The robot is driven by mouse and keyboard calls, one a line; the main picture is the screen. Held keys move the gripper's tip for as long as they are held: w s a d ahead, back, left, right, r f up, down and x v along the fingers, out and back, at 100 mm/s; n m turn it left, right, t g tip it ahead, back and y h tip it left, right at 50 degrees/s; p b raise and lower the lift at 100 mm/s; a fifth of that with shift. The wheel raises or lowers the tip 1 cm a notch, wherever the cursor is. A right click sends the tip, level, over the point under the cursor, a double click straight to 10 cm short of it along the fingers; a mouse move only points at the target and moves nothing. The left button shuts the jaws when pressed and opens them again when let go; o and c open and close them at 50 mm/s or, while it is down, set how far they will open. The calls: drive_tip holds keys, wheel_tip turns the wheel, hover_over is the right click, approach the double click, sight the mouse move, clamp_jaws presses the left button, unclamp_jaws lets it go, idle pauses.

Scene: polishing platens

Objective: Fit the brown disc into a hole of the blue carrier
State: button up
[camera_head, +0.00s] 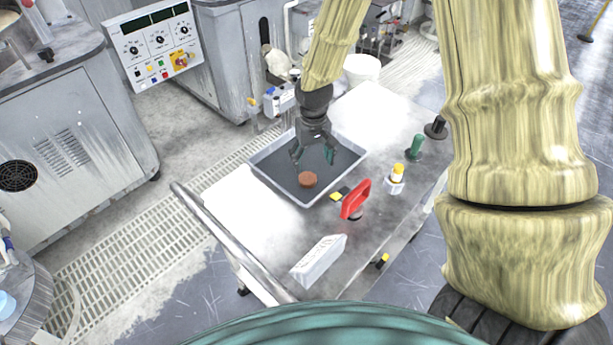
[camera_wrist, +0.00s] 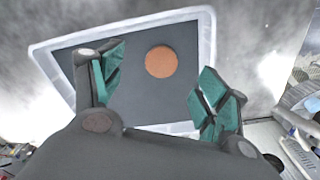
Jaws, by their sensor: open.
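The brown disc (camera_head: 307,179) lies in a shallow grey tray (camera_head: 287,196) with a pale rim, on the cart. In the wrist view the disc (camera_wrist: 161,62) shows as a flat round piece on the dark tray floor. My gripper (camera_head: 313,154) is open and empty above the tray, behind the disc in the head view. In the wrist view my gripper's teal fingers (camera_wrist: 155,85) are spread wide, with the disc beyond and between them. The blue carrier is not recognisable in either view.
On the cart top (camera_head: 245,215) stand a red handle (camera_head: 355,199), a yellow-capped bottle (camera_head: 396,176), a green tool (camera_head: 415,147), a black-knobbed piece (camera_head: 436,128) and a white box (camera_head: 319,260). A control panel (camera_head: 157,44) stands at the back left. The cart's front left is clear.

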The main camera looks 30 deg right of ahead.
sight(308, 177)
drive_tip(key=shift+s+f, duration=0.1)
drive_tip(key=shift+f, duration=0.3)
drive_tip(key=f, duration=0.1)
drive_tip(key=w+f, duration=0.1)
drive_tip(key=f, duration=0.1)
drive_tip(key=shift+w+a, duration=0.1)
drive_tip(key=shift+w, duration=0.2)
drive_tip(key=shift+s+r+p, duration=0.1)
drive_tip(key=shift+s+p, duration=0.25)
drive_tip(key=shift+w+a+f+p, duration=0.1)
drive_tip(key=shift+w+f+p, duration=0.25)
drive_tip(key=shift+f, duration=0.3)
drive_tip(key=shift+w+f+p, duration=0.25)
drive_tip(key=shift+f+p, duration=0.1)
drive_tip(key=shift+f, duration=0.25)
drive_tip(key=shift+f+p, duration=0.45)
drive_tip(key=shift+f, duration=0.95)
drive_tip(key=c, duration=1.2)
